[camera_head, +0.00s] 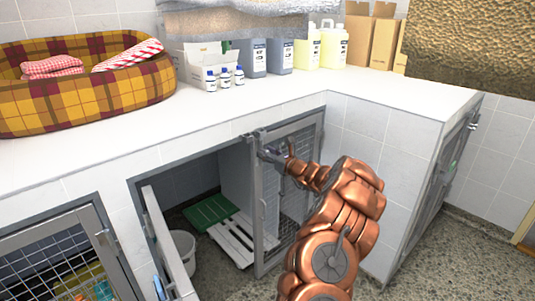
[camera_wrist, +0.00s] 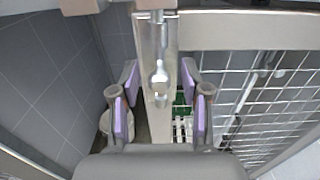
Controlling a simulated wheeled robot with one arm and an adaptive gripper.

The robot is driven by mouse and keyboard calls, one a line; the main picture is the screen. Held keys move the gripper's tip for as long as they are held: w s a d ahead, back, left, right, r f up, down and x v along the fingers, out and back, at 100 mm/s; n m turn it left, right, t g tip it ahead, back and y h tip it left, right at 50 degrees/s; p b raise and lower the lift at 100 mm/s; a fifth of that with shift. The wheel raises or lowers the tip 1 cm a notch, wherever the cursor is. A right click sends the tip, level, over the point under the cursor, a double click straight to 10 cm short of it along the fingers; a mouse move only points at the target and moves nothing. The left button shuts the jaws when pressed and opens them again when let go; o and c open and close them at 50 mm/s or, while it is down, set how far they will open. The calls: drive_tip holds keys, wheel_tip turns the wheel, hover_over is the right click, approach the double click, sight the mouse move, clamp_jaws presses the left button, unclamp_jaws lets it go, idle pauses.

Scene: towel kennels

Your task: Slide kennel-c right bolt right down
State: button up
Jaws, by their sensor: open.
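A shiny metal bolt (camera_wrist: 158,50) with a round knob runs upright along a grey door post in the wrist view. In the head view the bolt area is small, at the upper left corner of a mesh kennel door (camera_head: 300,140), right of an open kennel bay. No label shows which kennel this is. My gripper (camera_wrist: 160,117) is open. Its two purple-padded fingers stand apart, one each side of the post, with the knob a little above the line between the fingertips. The fingers do not visibly grip anything. In the head view my gripper (camera_head: 268,156) is at that corner.
The open bay holds a white slatted board (camera_head: 232,240), a green mat (camera_head: 208,212) and a bucket (camera_head: 184,248). Its door (camera_head: 165,240) swings outward at left. A white counter (camera_head: 260,106) above carries a plaid pet bed (camera_head: 85,80), bottles and boxes.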

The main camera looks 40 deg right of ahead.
drive_tip(key=shift+c, duration=0.3)
clamp_jaws()
idle(0.3)
